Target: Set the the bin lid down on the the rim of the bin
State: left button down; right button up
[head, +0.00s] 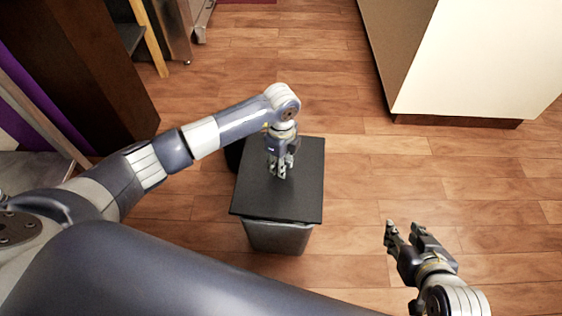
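The bin lid (250,200) is a flat dark square panel in the middle of the head view. It lies over the grey bin (277,237), whose front wall shows below the lid's near edge. The bin's rim is mostly hidden under the lid, so I cannot tell whether the lid touches it all round. My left gripper (279,171) points down at the lid's middle, its fingertips at the lid. The fingers hide whatever is between them, so I cannot tell if they grip it. My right gripper (403,233) is open and empty, right of the bin over the floor.
A black rounded object (234,153) shows partly behind the lid's left edge. A white cabinet (480,60) stands at the upper right. A dark brown wooden piece (80,70) stands at the left. The wooden floor (350,170) right of the bin is clear.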

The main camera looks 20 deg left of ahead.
pick_arm(q)
jog(key=shift+f, duration=0.5)
jog(key=shift+f+b, duration=0.85)
jog(key=shift+f, duration=1.15)
pick_arm(e)
jog(key=w+a+r+t+y, duration=0.1)
jog(key=w+a+r+t, duration=0.2)
jog(key=w+r+t, duration=0.3)
notch_tip(320, 180, up, 3)
jog(key=shift+w+r+y, duration=0.1)
jog(key=shift+w+y, duration=0.3)
jog(key=shift+w, duration=0.05)
pick_arm(q)
jog(key=shift+f+b, duration=0.25)
jog(key=shift+b, duration=0.05)
pick_arm(e)
jog(key=shift+r, duration=0.15)
pick_arm(q)
jog(key=c, duration=1.7)
grip_release()
jog(key=shift+o, duration=0.2)
pick_arm(e)
jog(key=shift+w+a, duration=0.1)
